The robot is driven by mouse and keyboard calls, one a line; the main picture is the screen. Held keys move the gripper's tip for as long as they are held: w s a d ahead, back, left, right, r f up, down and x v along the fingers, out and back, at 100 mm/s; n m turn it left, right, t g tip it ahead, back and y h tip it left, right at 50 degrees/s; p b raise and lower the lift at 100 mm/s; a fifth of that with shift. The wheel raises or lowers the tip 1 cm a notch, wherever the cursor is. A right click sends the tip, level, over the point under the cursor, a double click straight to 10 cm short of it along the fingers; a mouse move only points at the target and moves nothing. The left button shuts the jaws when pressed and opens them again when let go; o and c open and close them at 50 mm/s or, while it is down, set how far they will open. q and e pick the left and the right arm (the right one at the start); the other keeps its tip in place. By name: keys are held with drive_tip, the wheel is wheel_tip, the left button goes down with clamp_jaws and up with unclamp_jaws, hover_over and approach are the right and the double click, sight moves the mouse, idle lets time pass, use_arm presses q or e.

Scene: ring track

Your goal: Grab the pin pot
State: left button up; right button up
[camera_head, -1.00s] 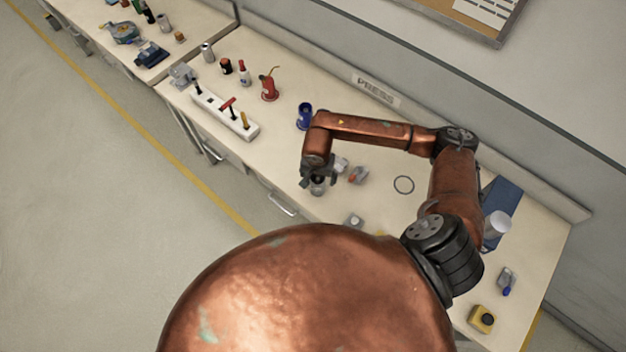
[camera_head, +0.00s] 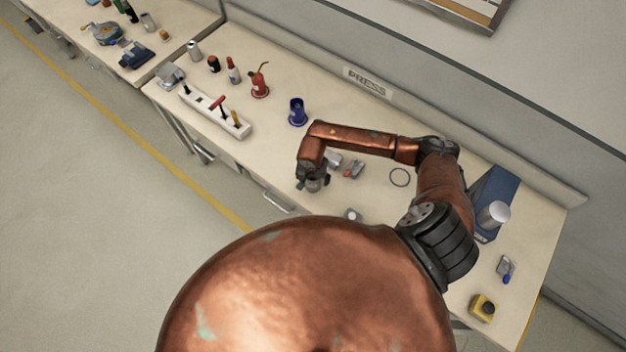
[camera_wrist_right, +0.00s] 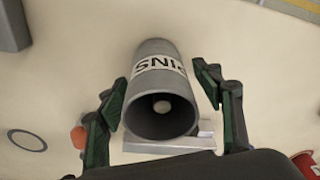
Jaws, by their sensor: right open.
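The pin pot (camera_wrist_right: 160,62) is a grey cylinder with a white label reading PINS, seen upside down in the right wrist view. Its open mouth faces the camera and shows a dark inside with a pale round spot. My right gripper (camera_wrist_right: 161,93) is open, with one green-padded finger on each side of the pot. A gap shows beside each pad. In the head view, the right gripper (camera_head: 312,178) is at the pot near the bench's front edge and hides most of it. My left gripper is not in view.
Close to the pot are small grey and orange items (camera_head: 353,169). A blue cup (camera_head: 297,112), a red oil can (camera_head: 260,82) and a white tool rack (camera_head: 215,112) stand farther left.

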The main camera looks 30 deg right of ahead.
drive_tip(key=shift+f, duration=0.1)
drive_tip(key=c, duration=1.2)
